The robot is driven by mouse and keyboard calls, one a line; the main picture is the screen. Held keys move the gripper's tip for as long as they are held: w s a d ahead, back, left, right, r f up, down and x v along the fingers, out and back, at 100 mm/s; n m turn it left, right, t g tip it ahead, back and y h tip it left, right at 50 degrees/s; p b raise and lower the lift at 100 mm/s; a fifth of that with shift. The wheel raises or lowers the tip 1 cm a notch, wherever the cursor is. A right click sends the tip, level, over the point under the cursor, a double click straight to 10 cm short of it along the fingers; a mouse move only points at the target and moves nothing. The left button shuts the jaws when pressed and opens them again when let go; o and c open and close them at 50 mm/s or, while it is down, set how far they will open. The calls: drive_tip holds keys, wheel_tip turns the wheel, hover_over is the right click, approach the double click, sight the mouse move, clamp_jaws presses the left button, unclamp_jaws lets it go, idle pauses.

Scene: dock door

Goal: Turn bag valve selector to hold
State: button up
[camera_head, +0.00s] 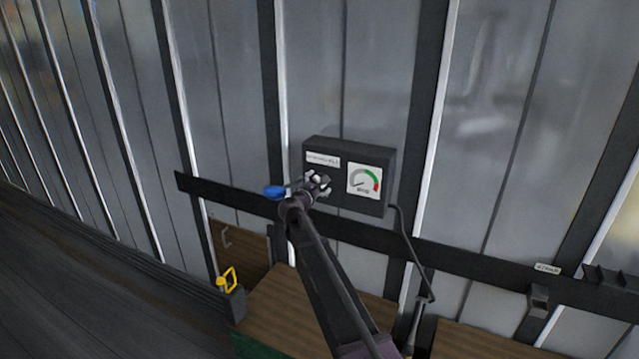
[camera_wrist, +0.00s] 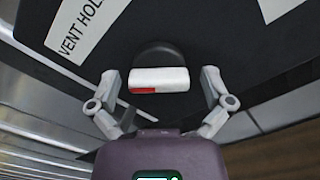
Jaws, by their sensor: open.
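The dark valve box (camera_head: 346,147) hangs on the ribbed metal wall, with a white label (camera_head: 322,160) and a round gauge (camera_head: 364,182) on its front. In the wrist view the label (camera_wrist: 95,22) reads "VENT HOLD", its rest cut off. Below it the selector shows as a dark round hub (camera_wrist: 160,54) with a pale bar-shaped handle (camera_wrist: 165,76) carrying a red mark at its left end. My gripper (camera_wrist: 159,84) is open, one finger on each side of the handle, with gaps visible. In the head view my gripper (camera_head: 318,187) covers the selector.
A dark rail (camera_head: 440,255) runs along the wall behind and below the box. A black cable (camera_head: 403,225) drops from the box's right side. A yellow handle (camera_head: 228,280) stands at lower left. A blue piece (camera_head: 275,192) shows beside my wrist. Wooden boards (camera_head: 275,310) lie below.

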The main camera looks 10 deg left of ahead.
drive_tip(key=c, duration=1.1)
drive_tip(key=shift+m, duration=0.4)
drive_tip(key=m, duration=0.9)
drive_tip(key=o, duration=1.1)
